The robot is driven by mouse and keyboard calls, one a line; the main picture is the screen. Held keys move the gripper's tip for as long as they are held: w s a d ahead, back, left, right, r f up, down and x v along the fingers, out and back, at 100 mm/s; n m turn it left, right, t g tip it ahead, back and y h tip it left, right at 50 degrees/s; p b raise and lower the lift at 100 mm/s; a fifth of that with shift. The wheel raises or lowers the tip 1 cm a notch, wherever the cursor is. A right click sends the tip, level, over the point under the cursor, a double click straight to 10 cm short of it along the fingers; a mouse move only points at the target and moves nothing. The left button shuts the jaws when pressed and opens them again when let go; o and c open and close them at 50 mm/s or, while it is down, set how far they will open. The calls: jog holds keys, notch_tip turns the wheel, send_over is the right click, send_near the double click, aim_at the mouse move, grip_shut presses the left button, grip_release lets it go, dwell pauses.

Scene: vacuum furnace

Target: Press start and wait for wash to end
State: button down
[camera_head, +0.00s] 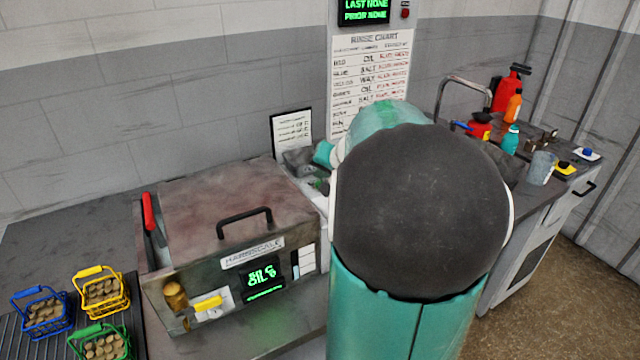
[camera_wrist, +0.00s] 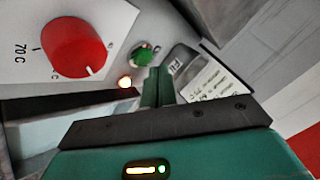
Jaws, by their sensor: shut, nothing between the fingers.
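In the wrist view my gripper (camera_wrist: 158,74) is shut and empty, with its teal fingertips together. A round green button (camera_wrist: 143,54) sits on the panel just beyond the tips, slightly left of them. I cannot tell whether the tips touch it. A large red knob (camera_wrist: 78,44) with a 70 C mark is at upper left. In the head view my own arm covers the middle, and the button cannot be made out there.
A metal machine (camera_head: 180,208) with a closed lid, black handle (camera_head: 244,221) and lit green display (camera_head: 263,277) stands left of my arm. Wire baskets of pellets, including a yellow one (camera_head: 101,290), are at lower left. Bottles and a beaker (camera_head: 541,168) crowd the right counter.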

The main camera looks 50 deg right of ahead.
jog(key=shift+r, duration=2.55)
